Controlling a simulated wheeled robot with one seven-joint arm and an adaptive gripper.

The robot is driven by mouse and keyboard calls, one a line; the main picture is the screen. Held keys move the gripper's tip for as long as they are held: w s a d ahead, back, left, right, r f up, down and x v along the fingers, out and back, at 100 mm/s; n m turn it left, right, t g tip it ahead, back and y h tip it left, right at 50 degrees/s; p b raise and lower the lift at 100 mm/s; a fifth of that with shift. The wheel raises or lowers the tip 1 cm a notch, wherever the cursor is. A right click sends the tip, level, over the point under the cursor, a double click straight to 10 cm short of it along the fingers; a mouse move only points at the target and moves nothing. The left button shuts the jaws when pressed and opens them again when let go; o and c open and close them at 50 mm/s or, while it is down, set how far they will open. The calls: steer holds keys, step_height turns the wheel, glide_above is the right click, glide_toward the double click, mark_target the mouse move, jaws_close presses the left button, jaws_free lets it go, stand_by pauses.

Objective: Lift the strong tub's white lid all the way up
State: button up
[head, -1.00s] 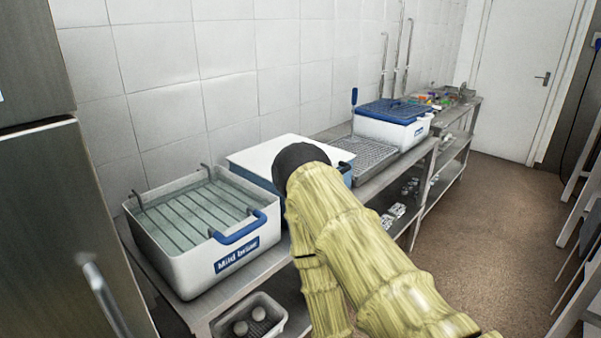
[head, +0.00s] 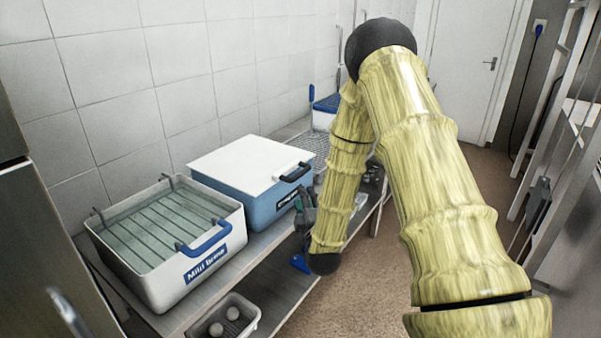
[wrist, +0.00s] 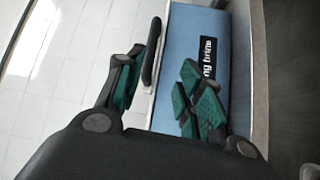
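The strong tub (head: 262,208) is blue, with a flat white lid (head: 245,160) lying shut on top. A dark handle (head: 296,172) sticks out from the lid's front edge. In the wrist view the tub's blue front (wrist: 185,50) bears a dark label, partly hidden by a finger, reading "ng brine". My gripper (head: 304,200) is in front of the tub, just below and beside the handle. In the wrist view my gripper (wrist: 162,88) has its green-padded fingers apart and empty. The dark handle (wrist: 152,52) lies ahead of the gap, nearer the left finger.
The white "Mild brine" tub (head: 165,285) with a blue handle stands left of the strong tub. A wire rack (head: 300,145) and a blue-lidded tub (head: 325,108) lie beyond. A lower-shelf basket (head: 240,325) holds round items. Floor to the right is open.

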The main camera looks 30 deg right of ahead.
mark_target(301, 176)
steer(key=p+x, duration=0.1)
steer(key=x, duration=0.2)
steer(key=r+p+x, duration=0.1)
steer(key=x, duration=0.3)
steer(key=p+x, duration=0.1)
steer(key=x, duration=0.3)
steer(key=shift+d+r, duration=0.25)
steer(key=shift+d, duration=0.1)
steer(key=shift+c, duration=0.3)
jaws_close()
